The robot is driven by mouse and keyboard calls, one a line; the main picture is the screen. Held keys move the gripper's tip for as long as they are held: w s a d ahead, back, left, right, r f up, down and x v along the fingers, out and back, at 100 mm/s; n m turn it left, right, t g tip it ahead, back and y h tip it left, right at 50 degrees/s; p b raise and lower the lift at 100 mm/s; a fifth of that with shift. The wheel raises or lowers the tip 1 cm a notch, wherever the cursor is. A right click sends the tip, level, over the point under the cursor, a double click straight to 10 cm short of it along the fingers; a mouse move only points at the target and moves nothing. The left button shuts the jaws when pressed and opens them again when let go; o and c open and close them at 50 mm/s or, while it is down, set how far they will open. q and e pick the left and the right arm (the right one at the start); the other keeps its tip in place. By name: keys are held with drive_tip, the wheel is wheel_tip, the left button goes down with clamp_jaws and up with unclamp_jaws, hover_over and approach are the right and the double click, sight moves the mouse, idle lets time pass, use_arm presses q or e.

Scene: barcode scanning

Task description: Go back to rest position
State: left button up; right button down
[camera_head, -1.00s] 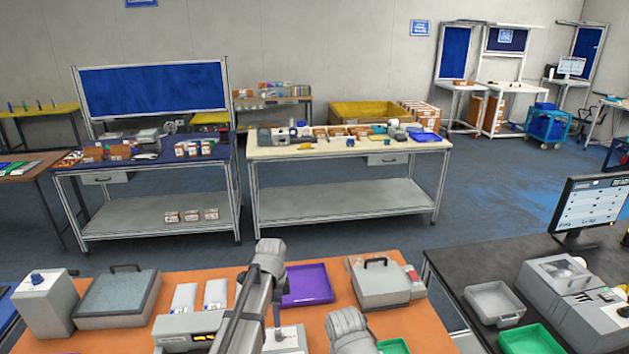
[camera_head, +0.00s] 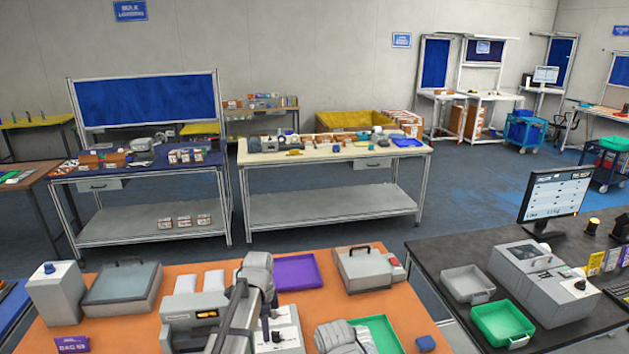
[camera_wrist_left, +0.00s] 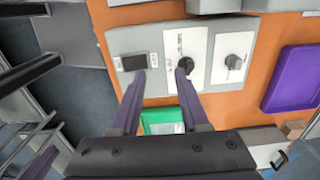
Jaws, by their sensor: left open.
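My left gripper (camera_head: 271,325) hangs over the orange table (camera_head: 215,258), its grey arm bent at the front middle. In the left wrist view the left gripper (camera_wrist_left: 158,74) has its two dark fingers spread, with nothing between them.
A purple tray (camera_head: 298,271), a grey case (camera_head: 368,268), a green tray (camera_head: 378,335) and a larger grey case (camera_head: 122,285) surround the left arm. A dark table (camera_head: 440,250) with a monitor (camera_head: 556,195) stands at right.

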use_arm(q)
drive_tip(key=s+d+f+n+b, duration=0.2)
drive_tip(key=s+n+b, duration=0.1)
drive_tip(key=s, duration=0.4)
drive_tip(key=s+d+f+n+b, duration=0.2)
drive_tip(key=s+d+f+n, duration=0.1)
drive_tip(key=s+n, duration=0.2)
drive_tip(key=s+d+f+n+y+b, duration=0.1)
drive_tip(key=s+d+f+n+b, duration=0.1)
drive_tip(key=s, duration=0.8)
drive_tip(key=shift+d+f+n+b, duration=0.25)
drive_tip(key=shift+f+n+b, duration=0.5)
drive_tip(key=shift+n, duration=0.25)
